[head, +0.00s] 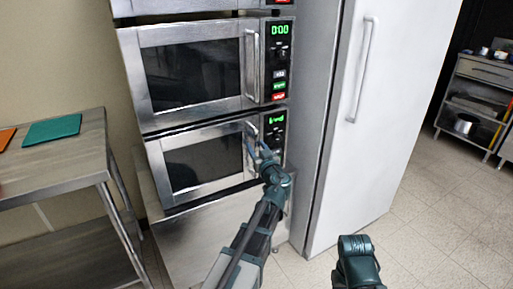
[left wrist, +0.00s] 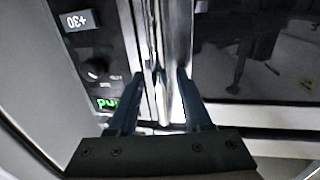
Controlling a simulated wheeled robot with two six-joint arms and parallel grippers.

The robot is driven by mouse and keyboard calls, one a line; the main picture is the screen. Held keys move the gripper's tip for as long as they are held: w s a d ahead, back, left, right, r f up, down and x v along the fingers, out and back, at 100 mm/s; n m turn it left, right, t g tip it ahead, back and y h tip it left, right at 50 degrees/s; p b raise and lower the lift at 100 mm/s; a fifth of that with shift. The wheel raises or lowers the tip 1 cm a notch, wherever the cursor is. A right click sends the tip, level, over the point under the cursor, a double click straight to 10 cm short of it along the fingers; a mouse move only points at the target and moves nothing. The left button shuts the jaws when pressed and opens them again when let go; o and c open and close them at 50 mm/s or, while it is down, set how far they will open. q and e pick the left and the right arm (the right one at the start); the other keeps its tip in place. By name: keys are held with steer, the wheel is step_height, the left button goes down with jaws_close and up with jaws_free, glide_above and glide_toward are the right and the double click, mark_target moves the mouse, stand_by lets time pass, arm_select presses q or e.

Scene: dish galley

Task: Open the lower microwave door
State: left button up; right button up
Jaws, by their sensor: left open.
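The lower microwave (head: 275,122) sits in the stack under another microwave, with a green lit display. Its steel-framed door (head: 203,162) has a dark window and looks shut or nearly shut; I cannot tell exactly. The vertical bar handle (head: 249,148) is on the door's right side. My left gripper (head: 261,153) is at this handle. In the left wrist view, the open fingers (left wrist: 166,88) stand on either side of the shiny handle (left wrist: 175,45); whether they touch it is unclear. The control panel (left wrist: 85,50) shows beside it.
The upper microwave (head: 195,70) is directly above. A tall white fridge (head: 375,110) with a vertical handle stands to the right. A steel table (head: 75,155) with a green board (head: 52,131) is at left. The floor (head: 440,225) at right is clear.

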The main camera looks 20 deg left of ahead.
arm_select(q)
steer(key=shift+a, duration=0.1)
jaws_close()
stand_by(1.4)
